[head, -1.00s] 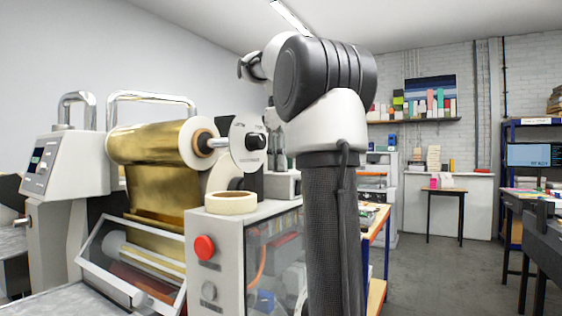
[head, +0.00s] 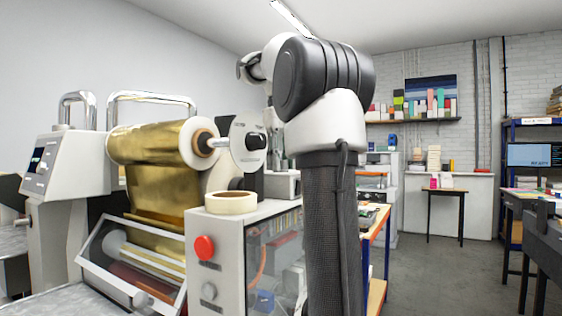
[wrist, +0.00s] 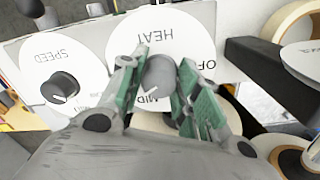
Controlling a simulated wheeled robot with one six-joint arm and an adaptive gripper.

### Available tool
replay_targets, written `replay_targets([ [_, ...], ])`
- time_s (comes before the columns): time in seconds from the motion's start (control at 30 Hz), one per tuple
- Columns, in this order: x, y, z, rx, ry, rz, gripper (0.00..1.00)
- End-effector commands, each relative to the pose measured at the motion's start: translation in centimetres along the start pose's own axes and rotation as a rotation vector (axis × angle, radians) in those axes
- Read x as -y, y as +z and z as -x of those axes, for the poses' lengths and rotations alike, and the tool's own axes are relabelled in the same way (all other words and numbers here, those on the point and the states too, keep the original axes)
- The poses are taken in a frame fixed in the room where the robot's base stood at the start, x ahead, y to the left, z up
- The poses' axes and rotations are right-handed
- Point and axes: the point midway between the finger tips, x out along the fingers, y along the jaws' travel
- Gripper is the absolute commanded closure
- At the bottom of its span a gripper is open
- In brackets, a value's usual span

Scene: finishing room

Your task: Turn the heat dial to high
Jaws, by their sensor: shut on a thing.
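The heat dial is a white disc (wrist: 190,30) marked HEAT, OFF and MID, upside down in the wrist view. Its grey knob (wrist: 160,76) sits between the two green-padded fingers of my gripper (wrist: 158,84), which is shut on it. MID shows just below the knob and OFF to its right. The fingers hide part of the disc's left side, and no high mark shows. I cannot tell exactly where the knob's pointer stands. In the head view my arm hides most of the gripper.
A speed dial (wrist: 85,52) with a black knob (wrist: 61,88) lies left of the heat dial. In the head view a gold foil roll (head: 155,143), a tape roll (head: 230,203) and a red button (head: 204,248) are on the machine. Open floor (head: 440,270) lies to the right.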

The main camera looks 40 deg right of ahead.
Motion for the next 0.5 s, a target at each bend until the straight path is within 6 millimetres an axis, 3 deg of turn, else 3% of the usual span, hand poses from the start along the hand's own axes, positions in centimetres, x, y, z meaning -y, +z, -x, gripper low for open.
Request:
replay_targets([
  [0.5, 0.03, -0.07, 0.00, 0.014, 0.000, -0.414, 0.92],
])
